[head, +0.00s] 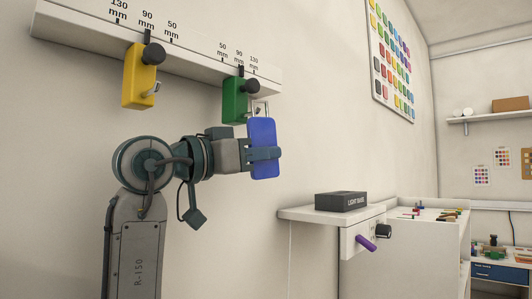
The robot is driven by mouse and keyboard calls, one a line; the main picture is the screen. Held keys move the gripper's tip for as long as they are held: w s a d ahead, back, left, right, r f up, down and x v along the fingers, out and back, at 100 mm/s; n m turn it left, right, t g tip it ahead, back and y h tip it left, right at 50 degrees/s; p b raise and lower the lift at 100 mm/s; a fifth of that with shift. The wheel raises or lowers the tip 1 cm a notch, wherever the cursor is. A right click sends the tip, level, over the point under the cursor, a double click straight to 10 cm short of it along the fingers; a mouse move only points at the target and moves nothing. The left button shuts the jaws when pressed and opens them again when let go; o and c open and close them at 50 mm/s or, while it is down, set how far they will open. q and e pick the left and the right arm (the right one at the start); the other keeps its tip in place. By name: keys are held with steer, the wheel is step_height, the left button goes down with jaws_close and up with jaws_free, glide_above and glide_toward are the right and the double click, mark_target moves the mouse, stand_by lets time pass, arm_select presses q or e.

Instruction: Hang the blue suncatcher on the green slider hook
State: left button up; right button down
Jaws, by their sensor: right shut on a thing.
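The blue suncatcher (263,131) is an upright blue plate in the head view. My right gripper (264,154) is shut on it across its middle, and the fingers hide part of it. A small pale hanger with a hole (261,107) shows just above its top edge. The green slider (235,101) sits on the wall rail, just left of and above the suncatcher. Its metal hook (256,112) is close to the hanger. I cannot tell whether the hanger is around the hook or only beside it. My left gripper is not in view.
The white rail (195,68) has mm marks and a yellow slider (139,77) with an empty hook, left of the green one. A shelf (312,215) at lower right carries a dark box marked LIGHT BASE (341,202). Bare wall lies between the suncatcher and the shelf.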

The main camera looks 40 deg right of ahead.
steer(key=shift+w, duration=0.9)
steer(key=shift+w, duration=0.1)
steer(key=shift+a+f+y+p, duration=0.15)
steer(key=shift+f+y+p, duration=0.2)
steer(key=shift+y+p, duration=0.35)
stand_by(0.3)
steer(key=shift+a+f+b, duration=0.25)
steer(key=shift+a+b, duration=0.1)
steer(key=shift+a, duration=0.05)
stand_by(2.0)
steer(key=c, duration=1.9)
jaws_free()
steer(key=shift+o, duration=0.4)
steer(key=o, duration=0.8)
steer(key=shift+c, duration=0.2)
